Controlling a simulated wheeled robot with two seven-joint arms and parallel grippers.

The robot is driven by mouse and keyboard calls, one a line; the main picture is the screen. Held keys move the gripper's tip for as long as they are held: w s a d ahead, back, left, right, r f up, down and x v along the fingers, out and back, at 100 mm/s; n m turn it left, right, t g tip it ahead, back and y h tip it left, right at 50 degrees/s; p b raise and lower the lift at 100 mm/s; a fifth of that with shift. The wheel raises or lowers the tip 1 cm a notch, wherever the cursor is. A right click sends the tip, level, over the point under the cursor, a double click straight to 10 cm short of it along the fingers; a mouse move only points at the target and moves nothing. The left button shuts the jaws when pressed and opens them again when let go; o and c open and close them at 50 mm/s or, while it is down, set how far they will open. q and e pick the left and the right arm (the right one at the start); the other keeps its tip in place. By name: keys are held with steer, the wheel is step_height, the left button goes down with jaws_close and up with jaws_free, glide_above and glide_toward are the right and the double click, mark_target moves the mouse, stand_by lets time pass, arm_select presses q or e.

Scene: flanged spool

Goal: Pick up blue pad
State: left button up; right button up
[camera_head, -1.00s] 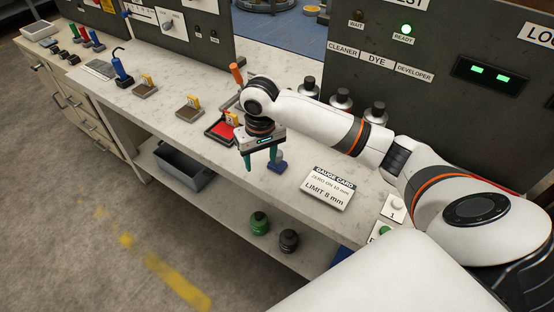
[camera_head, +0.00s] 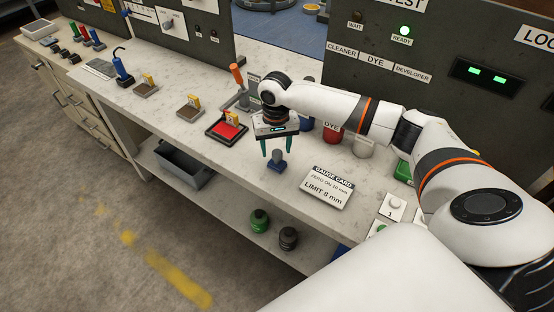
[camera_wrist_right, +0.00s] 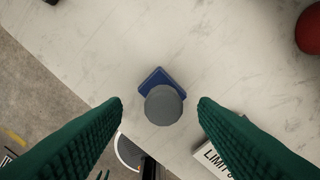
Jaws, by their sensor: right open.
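The blue pad (camera_head: 275,165) stands on the white countertop, with a square blue base and a grey round-topped knob. In the right wrist view the blue pad (camera_wrist_right: 157,80) shows from above, its grey knob between and beyond the fingertips. My right gripper (camera_head: 276,152) is above the pad with its green fingers pointing down. It also shows in the right wrist view (camera_wrist_right: 160,102), open and empty, one finger on each side of the knob. I cannot tell whether the fingers reach down level with the knob. My left gripper is not in view.
A gauge card (camera_head: 327,188) lies to the right of the pad. A red pad tray (camera_head: 227,128) sits to its left. A red bottle (camera_head: 332,133) stands behind. The counter's front edge is close in front. Bare countertop (camera_head: 240,160) lies left of the pad.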

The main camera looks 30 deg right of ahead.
mark_target(277, 152)
steer(key=f, duration=0.3)
steer(key=shift+s+d+f, duration=0.1)
steer(key=shift+d+f, duration=0.1)
steer(key=shift+c, duration=0.2)
steer(key=c, duration=1)
step_height(277, 152, up, 10)
steer(key=shift+r+b, duration=0.1)
steer(key=shift+b, duration=0.4)
